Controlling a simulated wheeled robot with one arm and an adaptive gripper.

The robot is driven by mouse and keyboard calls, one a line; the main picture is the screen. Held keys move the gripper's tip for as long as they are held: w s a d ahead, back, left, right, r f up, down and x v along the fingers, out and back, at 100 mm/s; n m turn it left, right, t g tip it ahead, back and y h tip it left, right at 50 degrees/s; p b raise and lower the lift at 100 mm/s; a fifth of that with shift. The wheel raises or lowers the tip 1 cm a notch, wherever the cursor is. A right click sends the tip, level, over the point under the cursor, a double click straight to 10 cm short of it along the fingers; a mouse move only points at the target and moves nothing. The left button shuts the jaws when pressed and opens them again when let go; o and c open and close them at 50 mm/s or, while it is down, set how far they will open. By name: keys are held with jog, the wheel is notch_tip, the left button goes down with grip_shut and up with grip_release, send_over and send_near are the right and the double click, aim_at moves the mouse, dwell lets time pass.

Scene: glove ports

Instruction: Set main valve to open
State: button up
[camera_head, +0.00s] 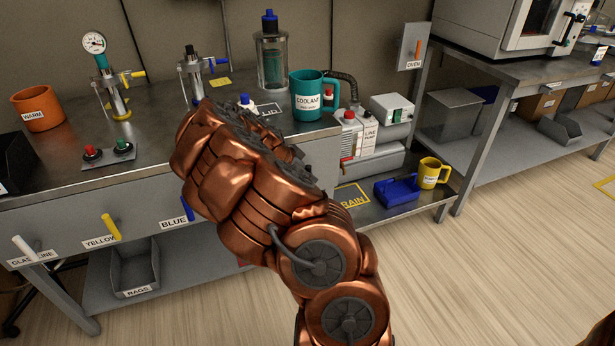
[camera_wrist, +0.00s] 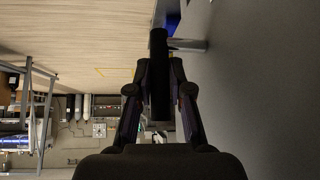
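No label reading main valve shows in either view. In the wrist view a dark, bar-like handle (camera_wrist: 160,85) stands between the two fingers of my gripper (camera_wrist: 160,64). A short grey stem (camera_wrist: 190,45) runs from its far end to the grey panel on the right. The fingertips lie close on both sides of the handle; the dark picture does not show whether they touch it. In the head view my copper arm hides the gripper and this handle. Left of the arm, the bench front carries a blue lever (camera_head: 187,208), a yellow lever (camera_head: 111,227) and a white lever (camera_head: 25,248).
The bench top (camera_head: 185,165) holds an orange mug (camera_head: 37,110), a teal coolant mug (camera_head: 308,97) and a red and green button plate (camera_head: 108,152). A low shelf has a blue tray (camera_head: 397,191) and a yellow mug (camera_head: 432,172). The wooden floor in front (camera_head: 480,270) is clear.

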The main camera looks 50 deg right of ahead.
jog(key=o, duration=0.4)
jog(key=v, duration=1.2)
jog(key=shift+w, duration=0.1)
